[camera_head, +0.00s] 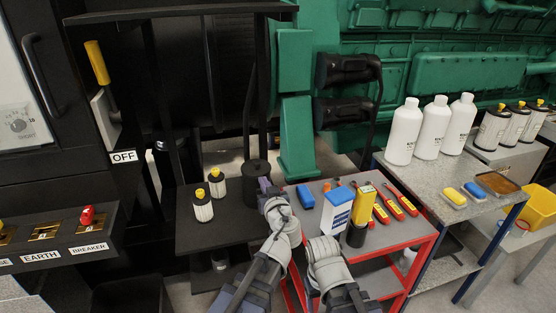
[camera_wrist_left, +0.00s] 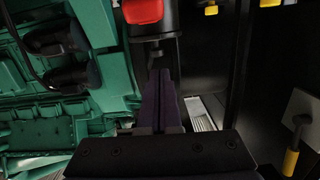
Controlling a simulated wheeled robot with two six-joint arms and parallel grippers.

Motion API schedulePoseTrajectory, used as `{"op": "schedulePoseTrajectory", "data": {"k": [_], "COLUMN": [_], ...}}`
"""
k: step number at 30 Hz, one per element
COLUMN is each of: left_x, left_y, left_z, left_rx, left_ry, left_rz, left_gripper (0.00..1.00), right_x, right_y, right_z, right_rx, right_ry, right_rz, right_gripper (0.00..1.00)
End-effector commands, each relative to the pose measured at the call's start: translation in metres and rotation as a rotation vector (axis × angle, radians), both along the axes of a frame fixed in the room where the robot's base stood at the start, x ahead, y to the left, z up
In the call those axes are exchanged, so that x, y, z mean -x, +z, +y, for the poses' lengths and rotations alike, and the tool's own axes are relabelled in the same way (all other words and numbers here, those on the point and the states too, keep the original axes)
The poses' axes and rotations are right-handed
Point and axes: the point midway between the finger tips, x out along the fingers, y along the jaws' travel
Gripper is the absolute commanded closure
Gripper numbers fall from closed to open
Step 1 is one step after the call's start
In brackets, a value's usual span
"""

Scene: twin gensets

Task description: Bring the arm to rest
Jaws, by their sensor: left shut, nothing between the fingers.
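My left gripper (camera_head: 265,186) shows in the head view as dark purple fingers at the end of a grey arm coming up from the bottom. It sits between the dark shelf (camera_head: 222,222) and the red-framed cart (camera_head: 420,232), close to a black cylinder (camera_head: 256,170). In the left wrist view the fingers (camera_wrist_left: 160,88) are together and empty, pointing away from the camera. My right arm (camera_head: 328,268) shows low in the head view, bent beside the left one. I cannot make out its fingers.
Two yellow-topped filters (camera_head: 202,205) stand on the shelf. White bottles (camera_head: 404,133) stand right. A yellow-handled lever (camera_head: 97,62) is on the left panel.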

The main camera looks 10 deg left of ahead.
Motion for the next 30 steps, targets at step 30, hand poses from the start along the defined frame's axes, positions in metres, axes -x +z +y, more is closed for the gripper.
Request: {"op": "schedulePoseTrajectory", "data": {"k": [30], "left_x": [0.252], "left_y": [-0.115], "left_z": [-0.072], "left_rx": [0.015], "left_ry": [-0.498], "left_rz": [1.542], "left_gripper": [1.00], "right_x": [0.000], "right_y": [0.080], "right_z": [0.000], "right_rx": [0.000], "right_ry": [0.000], "right_rz": [0.000], "right_gripper": [0.30]}}
